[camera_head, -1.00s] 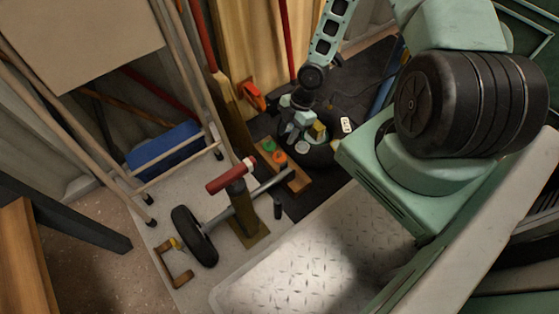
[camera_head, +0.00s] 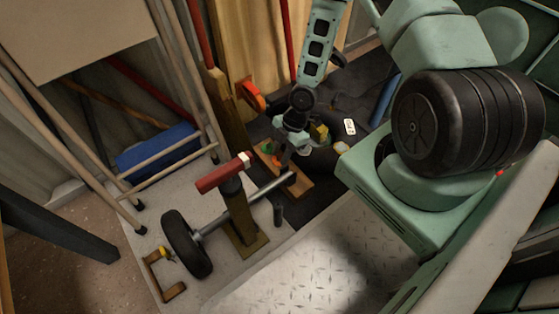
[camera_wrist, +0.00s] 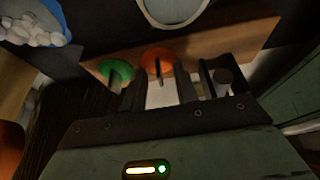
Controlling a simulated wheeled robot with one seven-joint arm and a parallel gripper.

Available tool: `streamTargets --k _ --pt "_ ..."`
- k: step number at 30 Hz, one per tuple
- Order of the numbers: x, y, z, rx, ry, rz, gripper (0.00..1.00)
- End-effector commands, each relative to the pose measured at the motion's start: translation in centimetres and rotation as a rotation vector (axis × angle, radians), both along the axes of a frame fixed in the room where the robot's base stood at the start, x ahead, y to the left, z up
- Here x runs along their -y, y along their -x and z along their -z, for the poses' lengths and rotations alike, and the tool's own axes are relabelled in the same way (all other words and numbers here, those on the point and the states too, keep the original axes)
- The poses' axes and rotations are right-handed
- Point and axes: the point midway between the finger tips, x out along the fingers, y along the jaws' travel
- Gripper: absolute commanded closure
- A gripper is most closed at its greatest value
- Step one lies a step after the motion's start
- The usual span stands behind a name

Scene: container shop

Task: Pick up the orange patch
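The orange patch (camera_wrist: 154,58) is a round disc at the edge of a wooden board (camera_wrist: 215,45). In the head view the orange patch (camera_head: 276,160) is small and partly hidden by my gripper (camera_head: 287,146). A green patch (camera_wrist: 117,71) lies just left of it in the wrist view. My gripper (camera_wrist: 160,88) is open and empty, its two dark fingers apart with pale floor showing between them. The orange patch lies just beyond the fingertips, roughly between them. Whether a finger touches it cannot be told.
A red-topped post (camera_head: 223,173) and a wheel on a bar (camera_head: 187,244) stand in front. A white-rimmed round thing (camera_wrist: 175,8) and a blue container of white pieces (camera_wrist: 34,22) lie nearby. A blue box (camera_head: 158,150) sits left; the metal plate (camera_head: 320,262) is bare.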

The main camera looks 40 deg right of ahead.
Motion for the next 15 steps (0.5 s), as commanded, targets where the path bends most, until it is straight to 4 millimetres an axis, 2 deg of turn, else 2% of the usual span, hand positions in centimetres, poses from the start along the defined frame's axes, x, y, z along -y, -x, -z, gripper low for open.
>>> streamTargets --k 2,6,15 --pt "0.01 -0.01 -0.10 0.000 0.000 0.000 0.70" --pt "0.01 -0.01 -0.10 0.000 0.000 0.000 1.00" --pt "0.01 -0.02 -0.10 0.000 0.000 0.000 1.00"
